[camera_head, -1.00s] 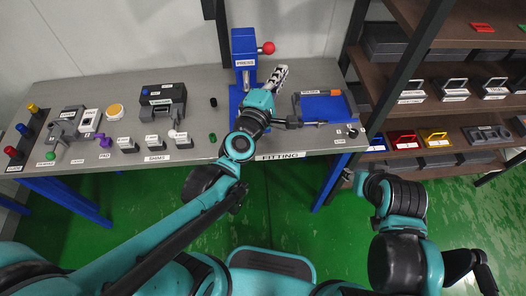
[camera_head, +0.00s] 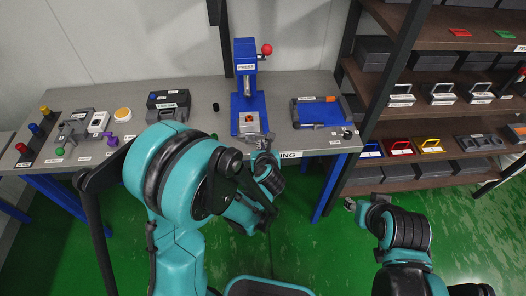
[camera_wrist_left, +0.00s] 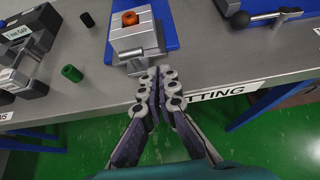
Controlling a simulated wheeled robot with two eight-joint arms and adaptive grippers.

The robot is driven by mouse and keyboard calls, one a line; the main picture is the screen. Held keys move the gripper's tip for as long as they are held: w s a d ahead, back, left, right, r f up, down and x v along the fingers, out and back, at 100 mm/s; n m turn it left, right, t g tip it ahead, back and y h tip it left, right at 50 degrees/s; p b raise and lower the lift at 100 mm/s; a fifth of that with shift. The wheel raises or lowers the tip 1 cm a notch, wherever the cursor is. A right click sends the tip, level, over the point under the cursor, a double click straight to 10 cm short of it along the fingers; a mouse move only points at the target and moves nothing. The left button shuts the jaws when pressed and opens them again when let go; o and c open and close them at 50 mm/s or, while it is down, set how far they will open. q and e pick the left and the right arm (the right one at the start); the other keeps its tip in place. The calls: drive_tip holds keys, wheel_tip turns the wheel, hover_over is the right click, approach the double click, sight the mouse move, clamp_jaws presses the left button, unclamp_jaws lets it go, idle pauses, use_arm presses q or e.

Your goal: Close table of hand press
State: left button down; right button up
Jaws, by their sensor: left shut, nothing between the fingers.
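The blue hand press (camera_head: 246,75) stands at the back of the bench, with a red ball (camera_head: 267,49) on its lever. Its grey table (camera_head: 249,122) sits at the front of the blue base and carries an orange-red part; the table also shows in the left wrist view (camera_wrist_left: 133,42), with the orange ring-like part (camera_wrist_left: 130,18) on top. My left gripper (camera_head: 262,140) is shut and empty, right at the table's front face; in the left wrist view its fingertips (camera_wrist_left: 157,76) meet that face, and contact is hard to judge. My right gripper (camera_head: 350,204) is barely visible, low at the right, away from the press.
A blue tray with a grey tool (camera_head: 320,112) lies right of the press. A green cylinder (camera_wrist_left: 72,73) and a black one (camera_head: 215,106) stand to the left. The bench's front edge (camera_wrist_left: 210,93) runs just under my left gripper. Shelves stand at right.

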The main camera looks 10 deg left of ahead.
sight(261, 133)
use_arm(q)
drive_tip(key=x, duration=0.2)
drive_tip(key=b+x, duration=0.1)
drive_tip(key=x, duration=0.1)
drive_tip(key=r+x, duration=0.1)
drive_tip(key=x, duration=0.1)
drive_tip(key=shift+w+a, duration=0.1)
drive_tip(key=shift+w, duration=0.25)
drive_tip(key=shift+w+a+r, duration=0.1)
drive_tip(key=shift+w+a, duration=0.05)
drive_tip(key=shift+w, duration=0.45)
use_arm(e)
drive_tip(key=shift+f, duration=0.9)
